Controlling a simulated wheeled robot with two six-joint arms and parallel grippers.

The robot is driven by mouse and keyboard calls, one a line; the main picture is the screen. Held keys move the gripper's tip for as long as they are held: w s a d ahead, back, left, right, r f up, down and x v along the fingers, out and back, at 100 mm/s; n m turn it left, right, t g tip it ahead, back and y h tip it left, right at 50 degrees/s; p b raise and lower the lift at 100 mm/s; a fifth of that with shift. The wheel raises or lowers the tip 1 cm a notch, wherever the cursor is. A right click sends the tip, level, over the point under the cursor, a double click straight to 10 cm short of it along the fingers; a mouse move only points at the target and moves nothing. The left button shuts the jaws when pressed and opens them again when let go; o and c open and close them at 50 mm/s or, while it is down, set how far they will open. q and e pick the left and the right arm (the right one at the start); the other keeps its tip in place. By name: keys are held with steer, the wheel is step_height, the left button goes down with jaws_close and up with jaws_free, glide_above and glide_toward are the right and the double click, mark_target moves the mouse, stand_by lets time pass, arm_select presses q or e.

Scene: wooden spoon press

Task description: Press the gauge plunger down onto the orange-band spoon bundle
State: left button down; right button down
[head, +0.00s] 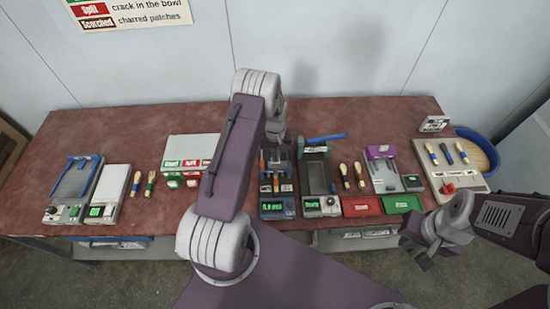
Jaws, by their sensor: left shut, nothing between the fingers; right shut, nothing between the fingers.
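The gauge (278,186) stands near the middle of the table, with a small lit display (277,207) at its front. A spoon bundle with orange bands (267,162) seems to lie in it, partly hidden. My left arm reaches over the table, and its gripper (277,138) is shut and empty at the back of the gauge. The plunger is hidden behind that gripper and arm, so I cannot tell whether they touch. My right gripper (428,250) is shut and empty, low at the front right table edge.
Right of the gauge stands a dark device (317,178) with a blue lever, then loose spoon bundles (352,176), a purple-topped device (382,170), red (361,206) and green (401,203) pads. A blue-framed device (75,182) stands left.

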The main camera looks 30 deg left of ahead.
arm_select(q)
step_height(320, 180, up, 7)
steer(key=p, duration=0.5)
stand_by(0.6)
